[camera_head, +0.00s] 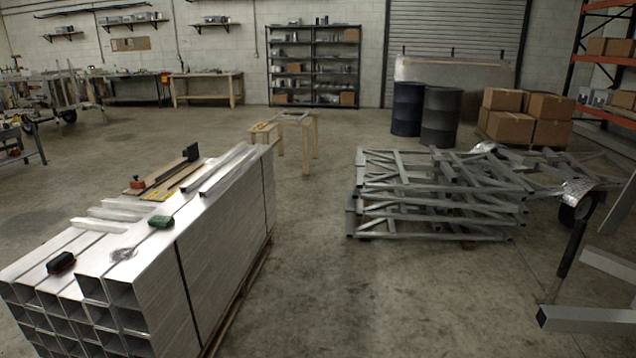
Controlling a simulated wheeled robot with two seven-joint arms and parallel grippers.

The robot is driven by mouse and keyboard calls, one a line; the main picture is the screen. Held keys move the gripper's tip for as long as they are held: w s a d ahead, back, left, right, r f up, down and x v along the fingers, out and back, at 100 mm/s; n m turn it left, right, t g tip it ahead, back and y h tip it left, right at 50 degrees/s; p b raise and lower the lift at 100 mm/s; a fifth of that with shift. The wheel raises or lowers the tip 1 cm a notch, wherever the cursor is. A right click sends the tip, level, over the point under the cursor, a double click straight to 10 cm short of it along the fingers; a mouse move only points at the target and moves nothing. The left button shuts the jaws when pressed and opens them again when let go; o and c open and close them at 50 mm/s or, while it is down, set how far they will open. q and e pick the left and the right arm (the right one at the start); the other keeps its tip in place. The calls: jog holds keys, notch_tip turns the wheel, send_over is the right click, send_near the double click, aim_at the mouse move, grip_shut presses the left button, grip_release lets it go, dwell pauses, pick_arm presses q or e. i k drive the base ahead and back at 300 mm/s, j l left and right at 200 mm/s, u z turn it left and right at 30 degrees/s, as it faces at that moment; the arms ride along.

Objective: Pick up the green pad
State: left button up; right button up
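A small green pad (161,221) lies on top of a large stack of square aluminium tubes (222,235) at the left. It rests on the upper tubes, near the right side of the stack's top. Neither of my grippers shows in the head view.
Boards with an orange tool (137,182) lie farther back. Stacked metal frames (436,195) stand at the right. Open concrete floor (310,270) lies between.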

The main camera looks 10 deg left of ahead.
aim_at(161, 221)
jog(key=i+u, duration=0.1)
jog(key=i, duration=0.5)
jog(key=i+u, duration=0.15)
jog(key=i, duration=0.4)
jog(key=i+l+u, duration=0.1)
jog(key=i, duration=0.5)
jog(key=i+l+u, duration=0.15)
jog(key=i, duration=0.4)
jog(key=i+u, duration=0.8)
jog(key=i+l+u, duration=0.25)
jog(key=i+u, duration=0.2)
jog(key=i+l+u, duration=0.4)
